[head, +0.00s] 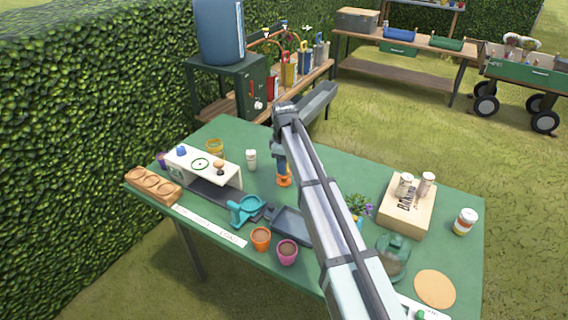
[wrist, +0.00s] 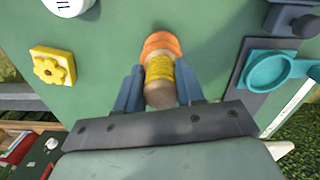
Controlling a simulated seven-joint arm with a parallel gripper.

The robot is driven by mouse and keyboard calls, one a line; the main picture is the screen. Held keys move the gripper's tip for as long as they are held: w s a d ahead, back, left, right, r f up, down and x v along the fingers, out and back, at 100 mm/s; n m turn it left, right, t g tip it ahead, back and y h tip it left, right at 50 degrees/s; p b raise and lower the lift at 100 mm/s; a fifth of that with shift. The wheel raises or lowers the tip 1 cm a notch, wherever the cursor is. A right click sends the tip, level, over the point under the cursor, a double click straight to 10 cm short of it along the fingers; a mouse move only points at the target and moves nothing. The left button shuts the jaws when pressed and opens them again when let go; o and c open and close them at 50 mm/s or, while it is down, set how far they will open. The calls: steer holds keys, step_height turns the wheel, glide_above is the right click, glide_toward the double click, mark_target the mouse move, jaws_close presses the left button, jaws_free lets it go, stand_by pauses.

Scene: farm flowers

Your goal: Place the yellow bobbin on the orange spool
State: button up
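The yellow bobbin (wrist: 159,70), with yellow winding and a tan wooden end, is between the two blue fingers of my gripper (wrist: 159,77) in the wrist view. The fingers press close on both its sides. The orange spool (wrist: 160,42) shows just beyond the bobbin's far end, in line with it; I cannot tell whether they touch. In the head view, my gripper (head: 280,160) points down over the orange spool (head: 284,181), which stands on the green table. The bobbin is not clearly visible there.
A teal holder (head: 245,209) and a dark tray (head: 293,225) lie left of my arm. A white stand (head: 205,168) and a white bottle (head: 251,159) are further left. Orange (head: 261,238) and pink pots (head: 287,251) stand at the front. A yellow flower block (wrist: 52,67) lies nearby.

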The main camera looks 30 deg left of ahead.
steer(key=o, duration=0.3)
steer(key=shift+o, duration=0.2)
step_height(320, 180, up, 12)
steer(key=shift+s+r, duration=0.15)
stand_by(0.4)
steer(key=shift+o, duration=0.3)
